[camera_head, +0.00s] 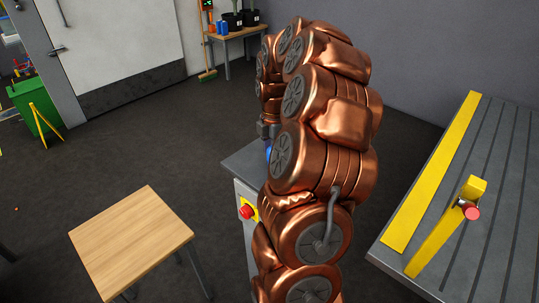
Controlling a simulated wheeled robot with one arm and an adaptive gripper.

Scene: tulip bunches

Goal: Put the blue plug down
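A small piece of the blue plug (268,153) shows at the left edge of my copper arm, over the grey cabinet top (241,162). The rest of it is hidden behind the arm. My gripper (267,131) shows only as a dark grey part just above the blue piece. Its fingers are mostly hidden by my arm, so I cannot see whether they are shut on the plug. I also cannot tell whether the plug touches the cabinet top.
The cabinet has a red button (247,212) on its front. A wooden table (130,240) stands at the lower left. A grey slotted bench (490,190) with yellow strips is at the right. A green bin (35,106) stands far left. The floor between is clear.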

